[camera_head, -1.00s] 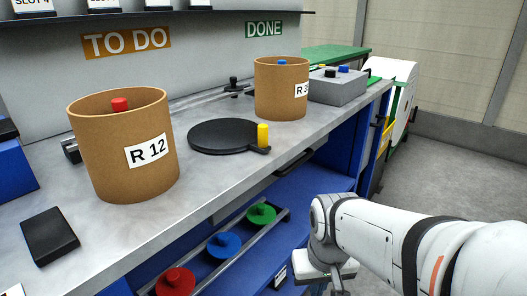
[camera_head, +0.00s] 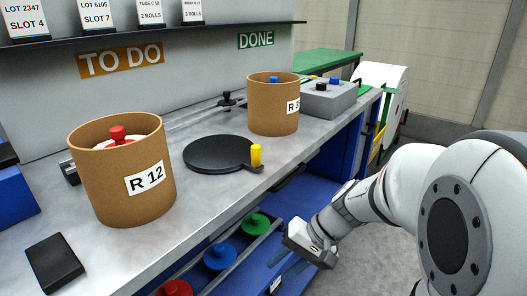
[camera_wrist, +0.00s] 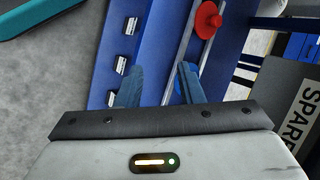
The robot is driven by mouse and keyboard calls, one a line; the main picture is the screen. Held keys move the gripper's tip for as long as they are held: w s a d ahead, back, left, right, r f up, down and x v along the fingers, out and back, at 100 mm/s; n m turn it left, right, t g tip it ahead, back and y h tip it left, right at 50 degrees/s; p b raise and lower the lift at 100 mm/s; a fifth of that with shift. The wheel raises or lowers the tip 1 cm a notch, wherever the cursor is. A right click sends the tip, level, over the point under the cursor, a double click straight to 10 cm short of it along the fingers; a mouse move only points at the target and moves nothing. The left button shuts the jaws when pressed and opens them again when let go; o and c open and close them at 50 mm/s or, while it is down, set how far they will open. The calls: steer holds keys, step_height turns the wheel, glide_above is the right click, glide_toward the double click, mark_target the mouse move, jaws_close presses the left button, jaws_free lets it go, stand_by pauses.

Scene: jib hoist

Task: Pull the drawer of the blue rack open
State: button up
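The blue rack (camera_head: 325,203) is under the grey workbench in the head view. Red (camera_head: 174,288), blue (camera_head: 219,256) and green (camera_head: 255,224) knobbed discs sit in a row along its rails. My gripper (camera_head: 283,262) is low in front of the rack, right of the discs. In the wrist view my gripper (camera_wrist: 159,84) is open, its two fingers apart with nothing seen between them but blue panel and a rail. The blue front (camera_wrist: 113,45) carries several white labels, and a red knob (camera_wrist: 208,20) shows beyond. I cannot make out a drawer handle or any contact.
On the bench stand tubs R 12 (camera_head: 122,180) and R 35 (camera_head: 272,112), a black round plate (camera_head: 220,153) and a grey button box (camera_head: 327,101). A dark bar (camera_head: 288,178) juts from the bench edge. A grey SPARE box (camera_wrist: 290,100) is right in the wrist view. Floor is clear at right.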

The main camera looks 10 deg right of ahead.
steer(key=w+d+r+m+t+y+p, duration=0.35)
steer(key=w+r+t, duration=0.2)
steer(key=w, duration=0.45)
steer(key=m+t+p, duration=0.1)
steer(key=m+t, duration=0.1)
steer(key=t, duration=0.3)
glide_toward(293, 173)
steer(key=w+a+f, duration=0.2)
steer(key=x, duration=0.3)
steer(key=b+x, duration=0.1)
steer(key=x, duration=0.3)
steer(key=shift+a+r, duration=0.2)
steer(key=shift+r, duration=0.05)
jaws_close()
